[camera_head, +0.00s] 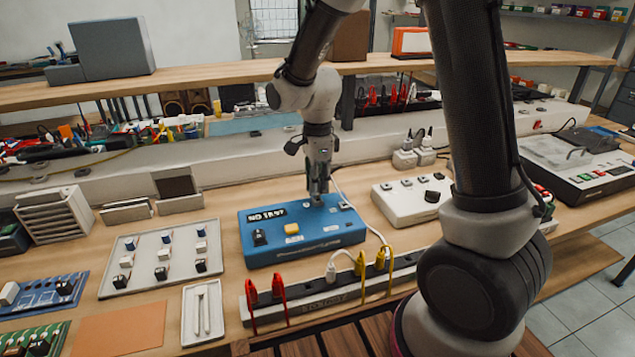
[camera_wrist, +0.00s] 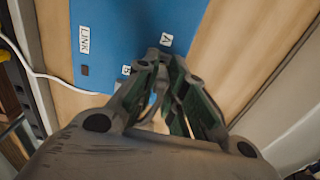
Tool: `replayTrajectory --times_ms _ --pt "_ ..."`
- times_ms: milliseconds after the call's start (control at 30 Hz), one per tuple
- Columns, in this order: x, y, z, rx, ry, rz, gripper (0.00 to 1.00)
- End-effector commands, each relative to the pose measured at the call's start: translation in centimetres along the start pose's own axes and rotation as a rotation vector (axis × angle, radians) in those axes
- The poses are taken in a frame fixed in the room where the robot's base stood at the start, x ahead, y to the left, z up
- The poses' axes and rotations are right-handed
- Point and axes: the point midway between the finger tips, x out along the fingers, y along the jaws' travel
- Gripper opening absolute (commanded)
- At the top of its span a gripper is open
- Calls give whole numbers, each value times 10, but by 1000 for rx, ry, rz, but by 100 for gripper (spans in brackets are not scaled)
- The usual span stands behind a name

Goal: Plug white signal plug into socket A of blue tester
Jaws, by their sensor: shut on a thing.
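The blue tester (camera_head: 300,240) lies on the bench with "NO TEST" on its display, a yellow button and a dark knob. In the wrist view its blue top (camera_wrist: 115,40) carries labels LINK, A and B. My gripper (camera_head: 318,198) points down at the tester's back right part. In the wrist view my gripper (camera_wrist: 168,62) has its fingertips close together beside label A (camera_wrist: 166,39). It is shut on the white signal plug, which the fingers hide. The socket openings are hidden too, so I cannot tell whether the plug is in one.
A white cable (camera_head: 358,208) runs from near my gripper around the tester's right side. A dark rack (camera_head: 318,302) with red, white and yellow leads stands in front. A white box (camera_head: 405,203) stands right, a switch tray (camera_head: 160,262) left. A raised ledge lies behind.

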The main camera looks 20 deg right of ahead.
Motion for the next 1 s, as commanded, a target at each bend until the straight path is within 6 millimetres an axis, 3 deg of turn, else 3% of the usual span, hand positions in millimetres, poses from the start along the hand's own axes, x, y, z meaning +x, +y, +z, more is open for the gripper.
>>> replayTrajectory --times_ms 1000 --pt "12 0 0 0 0 0 0"
